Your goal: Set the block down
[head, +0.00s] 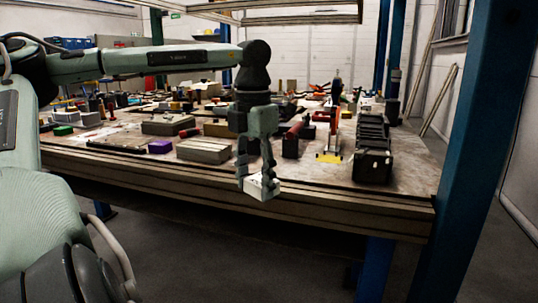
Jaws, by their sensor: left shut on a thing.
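My left gripper (257,182) points down and is shut on a white block (262,187). The block sits low between the fingertips, in front of the near edge of the workbench (330,205) in the picture. The fingers hide part of the block. I cannot tell whether the block touches the bench edge or hangs clear of it. My right gripper is not in view.
The bench top is crowded. A grey block (203,151) and a purple block (160,146) lie left of the gripper. A black toolbox-like case (372,150) stands at the right.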

